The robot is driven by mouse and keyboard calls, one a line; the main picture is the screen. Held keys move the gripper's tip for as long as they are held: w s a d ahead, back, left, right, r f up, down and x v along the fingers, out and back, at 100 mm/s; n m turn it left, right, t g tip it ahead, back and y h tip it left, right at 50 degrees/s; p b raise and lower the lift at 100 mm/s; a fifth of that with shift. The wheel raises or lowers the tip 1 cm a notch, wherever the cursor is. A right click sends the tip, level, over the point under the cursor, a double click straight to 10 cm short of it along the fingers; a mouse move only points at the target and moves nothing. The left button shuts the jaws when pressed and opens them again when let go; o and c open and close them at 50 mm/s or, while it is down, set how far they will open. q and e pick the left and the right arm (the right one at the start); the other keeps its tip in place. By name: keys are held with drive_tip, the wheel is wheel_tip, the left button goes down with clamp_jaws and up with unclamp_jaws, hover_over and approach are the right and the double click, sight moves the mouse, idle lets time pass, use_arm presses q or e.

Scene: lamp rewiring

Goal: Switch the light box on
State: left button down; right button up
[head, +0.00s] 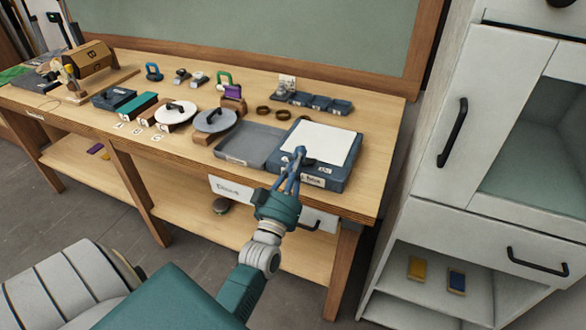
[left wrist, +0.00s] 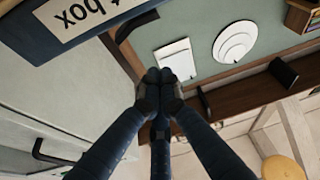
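The light box (head: 345,180) is a dark blue box with a white top panel and a front label. It stands at the right end of the workbench; I cannot tell whether its panel is lit. My left gripper (head: 300,153) is at its front edge, with the fingertips overlapping the panel's near-left part in the head view. Contact cannot be told. In the left wrist view the gripper (left wrist: 160,83) has its fingers together, with nothing visible between them. The box's labelled side (left wrist: 75,27) shows upside down at upper left. No switch is clearly visible. My right gripper is out of view.
A grey tray (head: 240,159) is left of the light box. Blue bins (head: 320,103), round-topped pieces (head: 214,121) and small tools are further back and left on the workbench (head: 378,150). A white cabinet (head: 470,206) with dark handles stands close on the right.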

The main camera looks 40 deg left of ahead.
use_arm(q)
drive_tip(key=shift+w+a+f, duration=0.15)
drive_tip(key=shift+w+f, duration=0.75)
drive_tip(key=shift+w, duration=0.25)
drive_tip(key=shift+d+f, duration=0.2)
drive_tip(key=shift+f, duration=0.55)
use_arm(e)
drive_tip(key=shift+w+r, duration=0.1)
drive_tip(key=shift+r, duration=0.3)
use_arm(q)
drive_tip(key=shift+f, duration=0.1)
